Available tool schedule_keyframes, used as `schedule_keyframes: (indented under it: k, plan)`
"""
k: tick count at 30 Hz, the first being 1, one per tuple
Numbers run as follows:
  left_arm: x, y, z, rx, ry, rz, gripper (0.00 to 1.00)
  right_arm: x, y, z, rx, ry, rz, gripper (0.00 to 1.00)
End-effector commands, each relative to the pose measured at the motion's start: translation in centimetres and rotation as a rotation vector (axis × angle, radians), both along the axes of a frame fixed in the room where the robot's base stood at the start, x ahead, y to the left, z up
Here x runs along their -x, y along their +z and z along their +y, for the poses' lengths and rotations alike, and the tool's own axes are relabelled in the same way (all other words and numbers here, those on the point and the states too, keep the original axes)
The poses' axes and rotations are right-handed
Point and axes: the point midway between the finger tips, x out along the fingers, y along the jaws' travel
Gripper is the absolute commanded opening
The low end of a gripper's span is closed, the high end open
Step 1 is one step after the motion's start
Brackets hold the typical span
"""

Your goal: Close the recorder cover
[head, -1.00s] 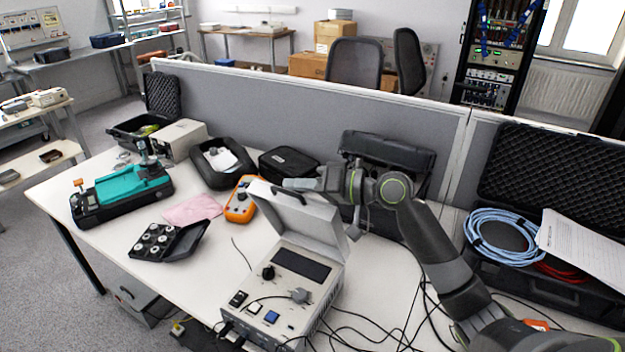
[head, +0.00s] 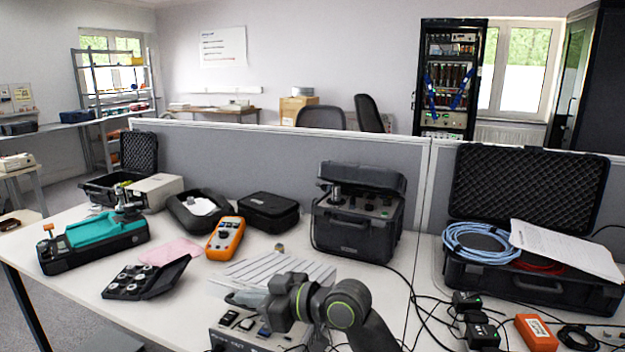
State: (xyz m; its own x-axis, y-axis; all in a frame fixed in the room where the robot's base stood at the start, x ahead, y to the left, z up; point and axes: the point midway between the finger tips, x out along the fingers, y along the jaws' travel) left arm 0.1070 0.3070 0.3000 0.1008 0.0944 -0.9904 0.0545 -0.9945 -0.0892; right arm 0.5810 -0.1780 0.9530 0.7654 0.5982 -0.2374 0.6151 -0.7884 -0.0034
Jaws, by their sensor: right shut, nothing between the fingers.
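The recorder (head: 232,340) is a light grey box at the bottom middle of the head view, with switches showing along its front part. Its cover (head: 285,266) is a pale ribbed panel, now tipped low over the recorder, with its outer face up. My right gripper (head: 236,298) is shut and empty, at the cover's near left side and above the recorder's front switches. I cannot tell whether it touches the cover. My right wrist and arm hide the recorder's right part and the cover's near edge. My left gripper is not in view.
An orange handheld meter (head: 225,238) and a black pouch (head: 269,212) lie behind the recorder. A black instrument case (head: 358,228) stands behind right. A tray of round parts (head: 140,278) lies to the left. Black cables run over the table on the right.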

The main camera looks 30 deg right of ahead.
Motion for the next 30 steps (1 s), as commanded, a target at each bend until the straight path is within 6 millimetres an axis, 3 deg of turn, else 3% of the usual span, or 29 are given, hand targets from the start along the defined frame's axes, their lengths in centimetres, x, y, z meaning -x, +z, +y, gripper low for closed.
schedule_keyframes:
  k: [1,14,30]
  plan:
    - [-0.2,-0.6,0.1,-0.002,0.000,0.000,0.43,0.2,-0.9,0.2,0.012,0.001,-0.011,0.00]
    - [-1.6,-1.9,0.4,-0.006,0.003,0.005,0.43,1.0,-4.2,1.2,0.107,0.000,-0.084,0.00]
    - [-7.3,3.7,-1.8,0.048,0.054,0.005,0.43,1.6,-8.1,2.0,0.213,0.000,-0.166,0.00]
